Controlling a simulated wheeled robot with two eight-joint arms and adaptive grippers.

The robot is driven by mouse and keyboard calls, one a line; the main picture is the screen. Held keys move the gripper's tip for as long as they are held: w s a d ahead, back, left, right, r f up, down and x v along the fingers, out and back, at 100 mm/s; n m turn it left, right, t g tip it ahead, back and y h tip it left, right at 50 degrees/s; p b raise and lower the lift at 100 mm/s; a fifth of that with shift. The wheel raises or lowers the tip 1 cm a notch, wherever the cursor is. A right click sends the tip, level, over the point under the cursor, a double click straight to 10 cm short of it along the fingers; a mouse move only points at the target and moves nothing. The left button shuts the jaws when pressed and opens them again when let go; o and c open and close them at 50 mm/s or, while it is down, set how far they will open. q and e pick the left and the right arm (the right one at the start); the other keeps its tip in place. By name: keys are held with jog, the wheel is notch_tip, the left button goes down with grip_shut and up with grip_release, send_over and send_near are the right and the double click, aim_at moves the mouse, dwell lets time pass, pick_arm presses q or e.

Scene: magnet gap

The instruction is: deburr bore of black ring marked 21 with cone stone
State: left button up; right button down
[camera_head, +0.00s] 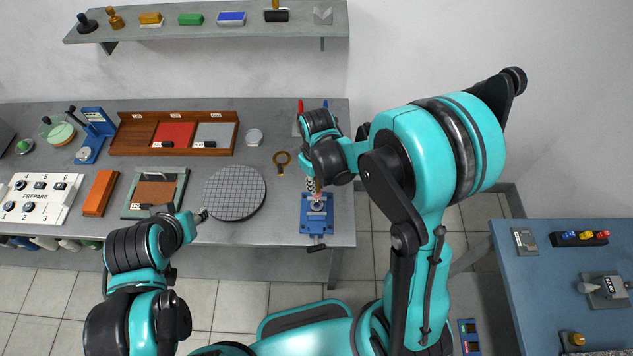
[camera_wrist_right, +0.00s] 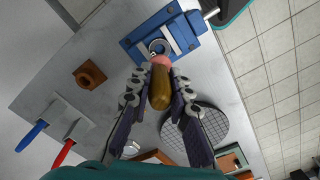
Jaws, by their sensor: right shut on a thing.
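My right gripper (camera_wrist_right: 160,100) is shut on the wooden handle (camera_wrist_right: 160,85) of the cone stone. The stone's pink tip (camera_wrist_right: 161,61) points at the blue vise (camera_wrist_right: 187,36). A small ring (camera_wrist_right: 157,46) sits at the vise jaws, close in front of the tip; its number is not readable, and I cannot tell whether the stone touches its bore. In the head view the right gripper (camera_head: 314,184) hangs just behind the vise (camera_head: 316,212). My left gripper (camera_head: 201,215) is by the left edge of the round gridded plate (camera_head: 236,193); its jaws are too small to read.
A magnifier (camera_head: 282,159), a wooden tray (camera_head: 127,137) and an orange block (camera_head: 99,193) are on the grey bench. A blue table (camera_head: 540,290) stands at right.

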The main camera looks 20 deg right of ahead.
aim_at(317, 195)
jog(key=shift+f, duration=0.1)
dwell(0.3)
jog(key=shift+f+b, duration=2.7)
jog(key=shift+b, duration=0.15)
jog(key=shift+f+b, duration=0.35)
jog(key=shift+b, duration=0.05)
jog(key=n, duration=0.3)
jog(key=shift+b, duration=0.35)
